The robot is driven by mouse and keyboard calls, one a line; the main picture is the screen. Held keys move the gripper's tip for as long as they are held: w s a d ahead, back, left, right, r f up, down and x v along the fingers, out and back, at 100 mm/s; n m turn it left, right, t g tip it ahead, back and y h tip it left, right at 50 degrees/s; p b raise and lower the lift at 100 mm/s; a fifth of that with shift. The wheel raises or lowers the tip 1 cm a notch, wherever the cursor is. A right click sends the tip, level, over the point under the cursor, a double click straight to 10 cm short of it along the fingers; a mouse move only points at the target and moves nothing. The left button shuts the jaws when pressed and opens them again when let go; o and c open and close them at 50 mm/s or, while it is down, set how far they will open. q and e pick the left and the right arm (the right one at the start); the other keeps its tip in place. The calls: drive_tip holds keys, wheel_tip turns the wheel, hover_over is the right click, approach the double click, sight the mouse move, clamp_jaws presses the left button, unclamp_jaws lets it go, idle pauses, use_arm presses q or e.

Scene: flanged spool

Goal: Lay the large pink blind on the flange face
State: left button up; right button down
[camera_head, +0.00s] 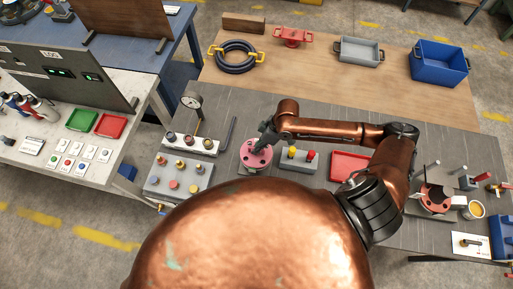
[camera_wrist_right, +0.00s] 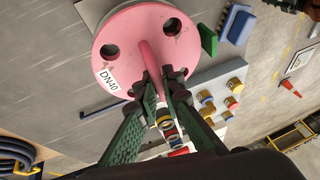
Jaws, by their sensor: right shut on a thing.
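The large pink blind (camera_head: 256,158) is a round disc with dark holes, on the left half of the grey worktop. In the right wrist view the blind (camera_wrist_right: 128,52) fills the top and carries a white DN40 label. My right gripper (camera_head: 264,143) is over it; in the wrist view the green-padded fingers (camera_wrist_right: 164,76) are shut on its raised pink handle. I cannot tell whether the blind touches what is below it. A reddish flange (camera_head: 435,206) stands at the right end, partly covered by dark parts. My left gripper is not in view.
Left of the blind are a dial gauge (camera_head: 191,102) and a grey block with coloured caps (camera_head: 180,180). A yellow cup (camera_head: 474,210) stands near the flange.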

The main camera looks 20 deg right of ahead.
drive_tip(key=shift+a+f, duration=0.1)
drive_tip(key=shift+f, duration=0.35)
idle(0.6)
drive_tip(key=c, duration=2)
unclamp_jaws()
drive_tip(key=shift+s+f, duration=0.1)
drive_tip(key=shift+f, duration=0.1)
drive_tip(key=v, duration=1.2)
drive_tip(key=shift+r, duration=0.1)
